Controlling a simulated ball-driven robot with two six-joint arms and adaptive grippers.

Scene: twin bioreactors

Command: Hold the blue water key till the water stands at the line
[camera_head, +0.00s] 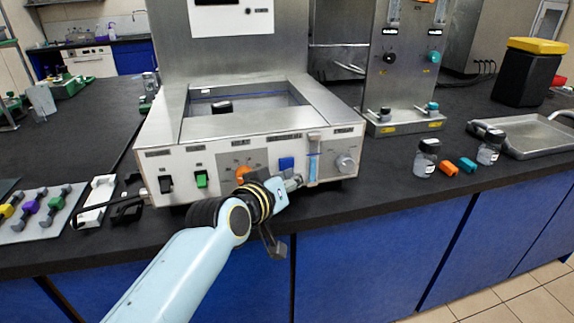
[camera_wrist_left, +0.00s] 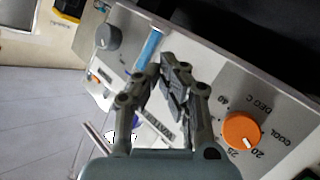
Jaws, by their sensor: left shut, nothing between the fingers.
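The blue water key (camera_head: 287,163) sits on the white front panel of the bath unit (camera_head: 225,128), between the orange dial (camera_head: 243,174) and the upright level gauge (camera_head: 313,143). Blue shows in the gauge's lower part; its line is too small to make out. My left gripper (camera_head: 296,181) is shut and empty, just below and right of the key. I cannot tell whether it touches the key. My right gripper is not in view.
A grey knob (camera_head: 346,162) is right of the gauge; a green switch (camera_head: 201,179) and a black switch (camera_head: 166,184) are left of the dial. Jars (camera_head: 426,158), coloured plugs and a metal tray (camera_head: 540,135) stand right. A rack (camera_head: 35,212) lies left.

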